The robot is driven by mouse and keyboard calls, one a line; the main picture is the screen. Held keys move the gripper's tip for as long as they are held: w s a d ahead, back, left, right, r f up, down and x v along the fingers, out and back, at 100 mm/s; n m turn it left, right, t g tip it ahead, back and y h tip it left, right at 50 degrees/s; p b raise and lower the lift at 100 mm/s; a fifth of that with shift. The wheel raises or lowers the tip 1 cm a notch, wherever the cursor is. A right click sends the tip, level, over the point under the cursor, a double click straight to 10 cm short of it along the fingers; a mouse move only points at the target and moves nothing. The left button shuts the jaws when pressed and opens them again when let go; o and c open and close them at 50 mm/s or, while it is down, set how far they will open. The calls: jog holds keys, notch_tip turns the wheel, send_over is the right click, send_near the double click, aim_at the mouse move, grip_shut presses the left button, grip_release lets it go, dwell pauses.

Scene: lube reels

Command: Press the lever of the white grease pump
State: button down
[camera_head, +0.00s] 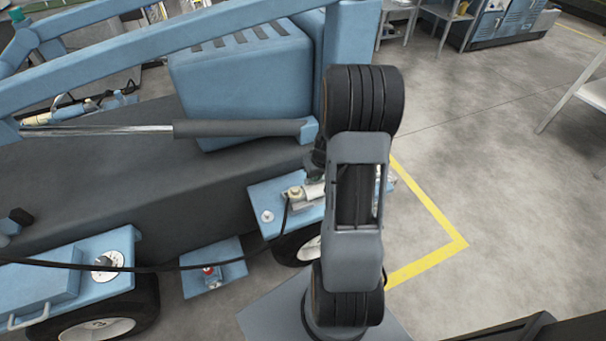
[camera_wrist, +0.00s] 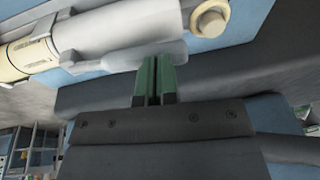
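The white grease pump (camera_head: 312,191) sits on a blue shelf of the machine, partly hidden behind my arm in the head view. In the wrist view the pump's white and cream barrel (camera_wrist: 40,48) runs across the upper left. A long pale grey bar, which looks like its lever (camera_wrist: 115,60), lies along the barrel's lower side. My gripper (camera_wrist: 155,60) shows two green fingers close together with nothing visible between them. Their tips overlap the lower edge of the bar in the picture; I cannot tell whether they touch it. My gripper is hidden in the head view.
The blue shelf (camera_head: 262,198) juts from the blue lift machine (camera_head: 245,80), above a wheel (camera_head: 296,248). A black hose (camera_head: 160,268) crosses the lower left. A cream round knob (camera_wrist: 210,18) is near the fingers. Open floor (camera_head: 500,160) lies to the right.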

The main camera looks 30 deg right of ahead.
jog(key=shift+a+f+b, duration=0.1)
jog(key=shift+f+b, duration=0.3)
jog(key=shift+f, duration=0.3)
jog(key=shift+s+a, duration=0.1)
jog(key=shift+a, duration=0.05)
jog(key=shift+s+a+f, duration=0.1)
jog(key=shift+a+f, duration=0.05)
jog(key=shift+f, duration=0.05)
jog(key=a+p+v, duration=0.1)
jog(key=p+v, duration=0.3)
jog(key=v, duration=1)
jog(key=shift+w+d+r+p, duration=0.2)
jog(key=shift+w+r+p, duration=0.1)
jog(key=shift+r, duration=0.1)
